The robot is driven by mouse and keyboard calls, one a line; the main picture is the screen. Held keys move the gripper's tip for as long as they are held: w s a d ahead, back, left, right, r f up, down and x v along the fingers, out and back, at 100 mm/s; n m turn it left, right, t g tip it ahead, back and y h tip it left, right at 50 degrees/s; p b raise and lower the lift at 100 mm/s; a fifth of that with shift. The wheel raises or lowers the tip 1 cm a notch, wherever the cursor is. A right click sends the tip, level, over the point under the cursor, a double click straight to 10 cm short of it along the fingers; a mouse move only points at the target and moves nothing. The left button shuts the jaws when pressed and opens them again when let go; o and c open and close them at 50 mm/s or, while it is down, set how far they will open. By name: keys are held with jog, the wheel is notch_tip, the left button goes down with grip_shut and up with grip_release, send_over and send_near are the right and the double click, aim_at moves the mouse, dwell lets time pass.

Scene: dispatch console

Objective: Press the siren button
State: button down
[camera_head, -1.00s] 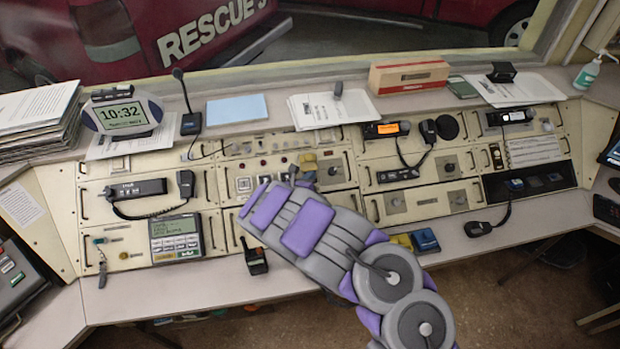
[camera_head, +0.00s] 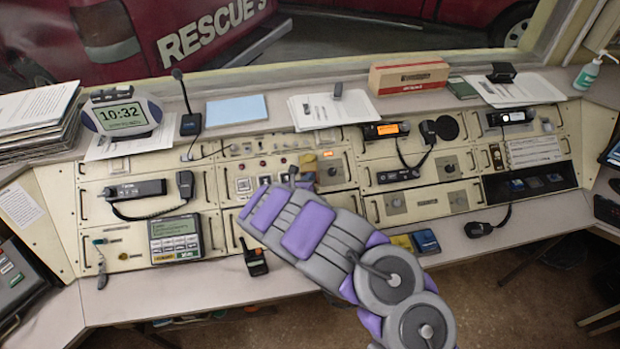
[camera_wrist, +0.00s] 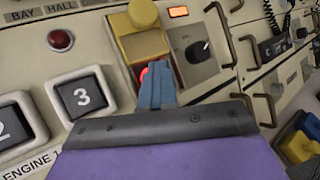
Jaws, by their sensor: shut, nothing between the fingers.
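A red button (camera_wrist: 143,77) shows in the wrist view beneath a raised yellow cover (camera_wrist: 140,18) in a yellow housing. No siren label is readable there. My gripper (camera_wrist: 157,70) is shut and empty, with its blue-grey fingertips in front of the red button and hiding most of it. The tips look to be at or against the button; exact contact cannot be told.
A lit orange indicator (camera_wrist: 178,12) and a black knob (camera_wrist: 199,51) are right of the cover. A button marked 3 (camera_wrist: 82,95) and a red lamp (camera_wrist: 60,40) are left. A handheld radio (camera_head: 256,262) stands at the console's front edge.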

jog(key=shift+s+r, duration=0.35)
jog(key=shift+r, duration=0.25)
jog(key=shift+d+r, duration=0.1)
jog(key=s+r+p, duration=0.1)
jog(key=r, duration=0.1)
jog(key=s+r+p, duration=0.1)
jog(key=r, duration=0.1)
jog(key=shift+s+d+p, duration=0.3)
jog(key=shift+d, duration=0.05)
dwell(0.3)
